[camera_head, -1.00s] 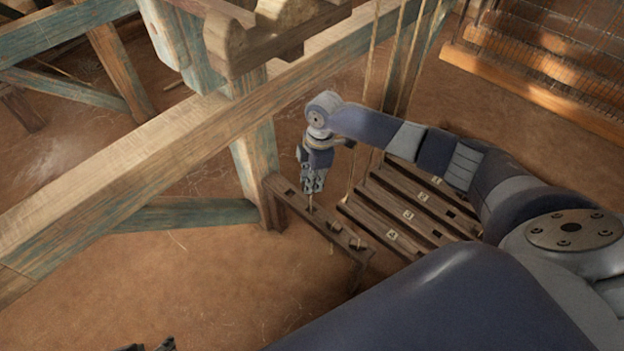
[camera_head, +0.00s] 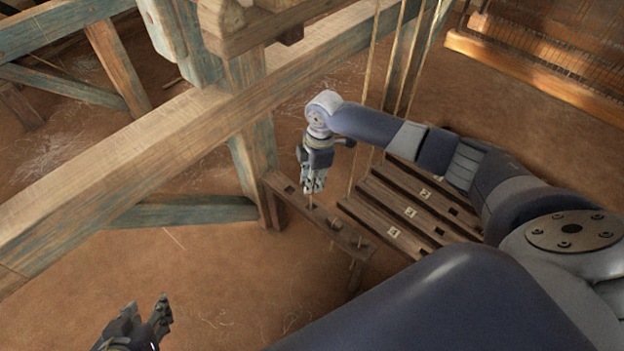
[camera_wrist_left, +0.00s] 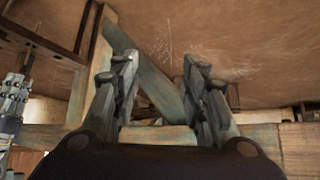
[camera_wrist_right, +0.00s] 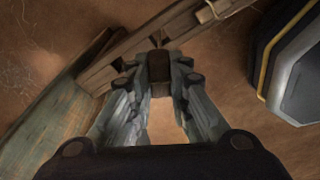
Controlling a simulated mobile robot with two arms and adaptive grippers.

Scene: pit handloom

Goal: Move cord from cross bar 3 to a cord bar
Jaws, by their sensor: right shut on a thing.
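My right gripper (camera_head: 313,190) points down over a narrow wooden bar with holes (camera_head: 322,219). In the right wrist view its fingertips are shut on a small dark brown piece (camera_wrist_right: 159,66), seemingly the cord's end piece; a thin light cord (camera_head: 310,203) shows just below the fingers in the head view. More cord ends (camera_head: 359,243) stand in the same bar and hang beneath it. Wooden slats with small pale tags (camera_head: 411,212) lie to the right; I cannot surely tell which is cross bar 3. My left gripper (camera_head: 145,325) is open and empty at the lower left.
A long heavy loom beam (camera_head: 120,180) crosses from lower left to upper right, close to my right gripper. Upright cords (camera_head: 371,70) rise behind my right wrist. A post (camera_head: 255,165) stands left of the holed bar. Bare earth floor (camera_head: 210,285) is free in front.

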